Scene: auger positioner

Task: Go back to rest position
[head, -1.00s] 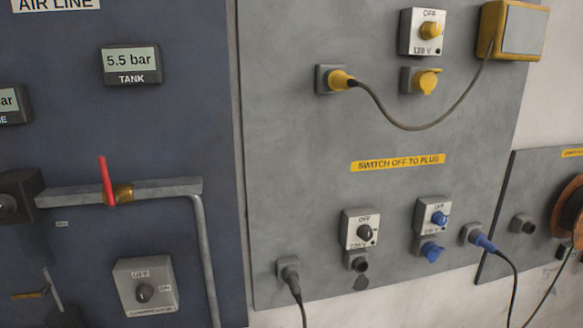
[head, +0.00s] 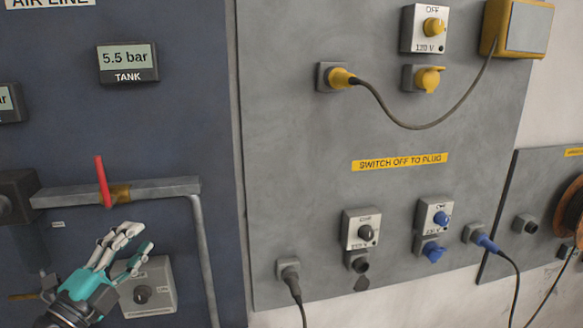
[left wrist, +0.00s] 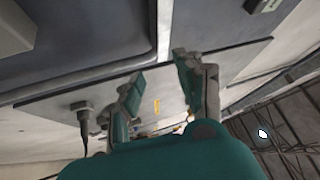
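My left gripper (head: 134,238) shows at the lower left of the head view, in front of the dark blue air-line panel, with its fingers pointing up and right. It overlaps the upper left part of a grey switch box (head: 160,280). In the left wrist view my left gripper (left wrist: 160,85) has its two fingers spread apart, with nothing between them. My right gripper is in neither view.
A red lever (head: 102,180) stands upright on a grey pipe (head: 165,188) just above my left gripper. The grey panel (head: 300,150) on the right carries switches and sockets. A yellow plug (head: 342,78) and a blue plug (head: 485,242) trail cables.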

